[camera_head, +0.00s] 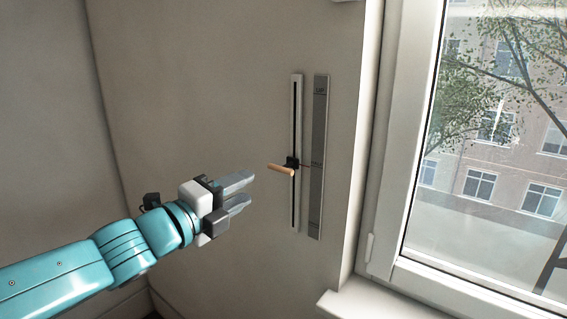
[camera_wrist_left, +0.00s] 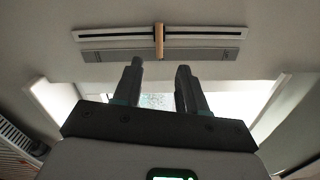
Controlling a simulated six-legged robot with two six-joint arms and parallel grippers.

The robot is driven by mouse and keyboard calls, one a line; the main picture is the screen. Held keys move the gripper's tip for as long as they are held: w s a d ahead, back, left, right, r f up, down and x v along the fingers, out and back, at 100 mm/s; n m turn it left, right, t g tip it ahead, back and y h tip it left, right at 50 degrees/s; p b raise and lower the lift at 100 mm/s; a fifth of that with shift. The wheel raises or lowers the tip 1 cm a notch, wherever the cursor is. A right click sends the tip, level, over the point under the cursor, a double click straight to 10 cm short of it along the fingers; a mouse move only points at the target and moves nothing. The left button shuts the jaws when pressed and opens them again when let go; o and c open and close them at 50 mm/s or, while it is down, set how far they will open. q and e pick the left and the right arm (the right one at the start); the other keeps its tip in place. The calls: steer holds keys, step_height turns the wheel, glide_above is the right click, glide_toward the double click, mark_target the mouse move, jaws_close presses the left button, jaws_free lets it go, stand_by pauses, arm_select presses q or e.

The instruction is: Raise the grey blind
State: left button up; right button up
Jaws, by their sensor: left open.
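A wall control has a white vertical rail (camera_head: 296,110) with a dark slot. A wooden handle (camera_head: 281,169) sticks out from a black slider (camera_head: 292,162) a little below the rail's middle. The handle also shows in the left wrist view (camera_wrist_left: 159,40), above and between the fingers. My left gripper (camera_head: 248,192) is open and empty, left of and slightly below the handle, apart from it. Its fingers also show in the left wrist view (camera_wrist_left: 160,70). No grey blind can be made out on the visible part of the window (camera_head: 500,130). My right gripper is out of view.
A grey marked strip (camera_head: 318,150) stands beside the rail on its right. The white window frame (camera_head: 400,130) and sill (camera_head: 370,305) lie further right. The wall left of the rail is bare.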

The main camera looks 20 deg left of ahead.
mark_target(278, 170)
arm_select(q)
steer(key=p+x, duration=0.2)
steer(key=x, duration=1)
steer(key=shift+w, duration=0.15)
steer(key=shift+w+d+f, duration=0.1)
steer(key=shift+w+d, duration=0.2)
steer(key=shift+w, duration=0.2)
steer(key=shift+a, duration=0.1)
jaws_close()
